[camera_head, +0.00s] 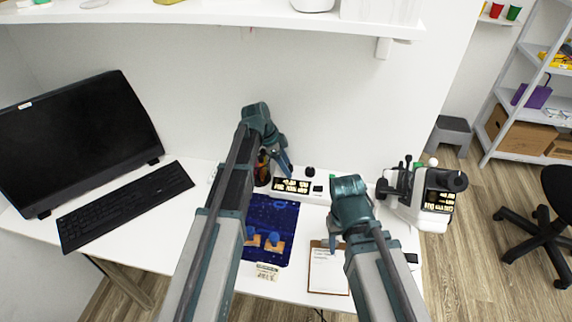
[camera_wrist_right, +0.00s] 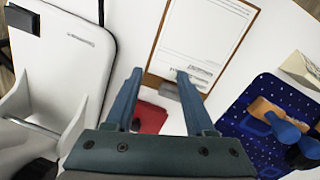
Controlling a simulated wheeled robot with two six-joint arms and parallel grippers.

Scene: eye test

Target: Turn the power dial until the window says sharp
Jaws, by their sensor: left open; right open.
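A white instrument (camera_head: 433,222) with a lit text window (camera_head: 440,200) and a round black knob (camera_head: 457,181) stands at the desk's right end. A low white panel (camera_head: 322,197) at the back has lit text windows (camera_head: 291,186) and a black knob (camera_head: 310,171). I cannot read the text or tell which knob is the power dial. My left gripper (camera_head: 286,170) is open, close to the panel's windows and partly hidden. My right gripper (camera_head: 335,240) is open and empty above the desk near the clipboard; its spread fingers show in the right wrist view (camera_wrist_right: 160,72).
A clipboard (camera_head: 328,275) lies at the front, beside a blue mat (camera_head: 271,215) bearing a wooden piece with blue knobs (camera_wrist_right: 285,128). A red object (camera_wrist_right: 150,118) lies below my right fingers. A monitor (camera_head: 75,135) and keyboard (camera_head: 122,205) fill the left. A shelf (camera_head: 210,15) overhangs the back.

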